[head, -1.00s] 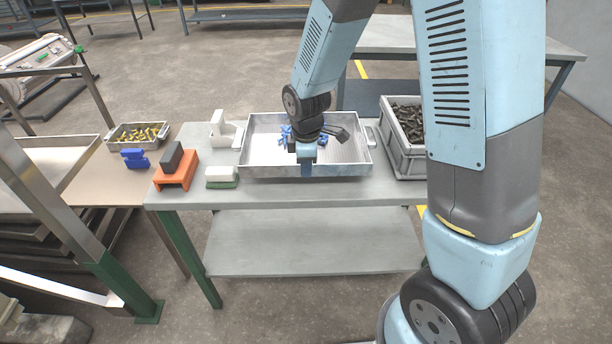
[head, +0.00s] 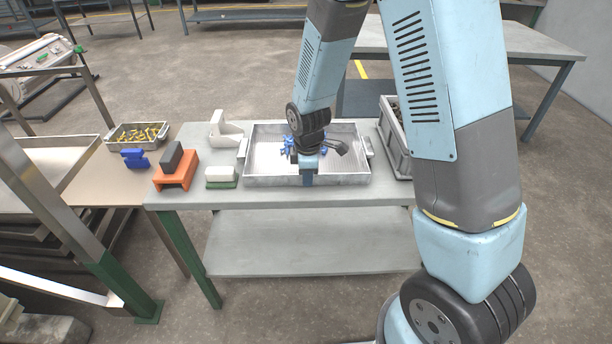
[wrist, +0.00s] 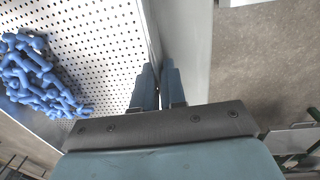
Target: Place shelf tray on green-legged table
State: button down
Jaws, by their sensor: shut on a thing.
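The shelf tray (head: 345,180) is a shallow metal tray with a perforated floor and side handles. It is over the right part of the green-legged table's grey top (head: 290,197), roughly level. I cannot tell whether its underside touches the top. Blue chain-like parts (wrist: 35,75) lie in it and also show behind my wrist in the head view (head: 287,147). My gripper (head: 308,178) points down at the middle of the tray's near wall. In the wrist view its blue fingers (wrist: 159,82) are shut on that wall, one on each side.
A grey crate of dark parts (head: 398,155) stands close on the right. On the left are a white bracket (head: 226,130), a white-green block (head: 221,177) and an orange block with a dark piece (head: 176,172). A lower shelf (head: 310,245) is bare.

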jog(key=c, duration=1.2)
grip_release()
notch_tip(320, 180, up, 12)
jog(key=s, duration=0.1)
jog(key=s+d+r+m+t, duration=0.1)
jog(key=s+d+r+m, duration=0.25)
jog(key=d+r, duration=0.3)
jog(key=s+d+r+m+t, duration=0.1)
jog(key=s+d+r+m, duration=0.2)
jog(key=d+r+m, duration=0.35)
jog(key=s+d+r+m+t, duration=0.1)
jog(key=s+d+r+m, duration=0.2)
jog(key=s, duration=0.3)
jog(key=s+d+r+m+t, duration=0.1)
jog(key=s+d+r+m, duration=0.2)
jog(key=s+r+m, duration=0.1)
jog(key=shift+s+r+m+t, duration=0.3)
jog(key=shift+s+r, duration=0.45)
jog(key=shift+s, duration=0.65)
jog(key=shift+a, duration=0.1)
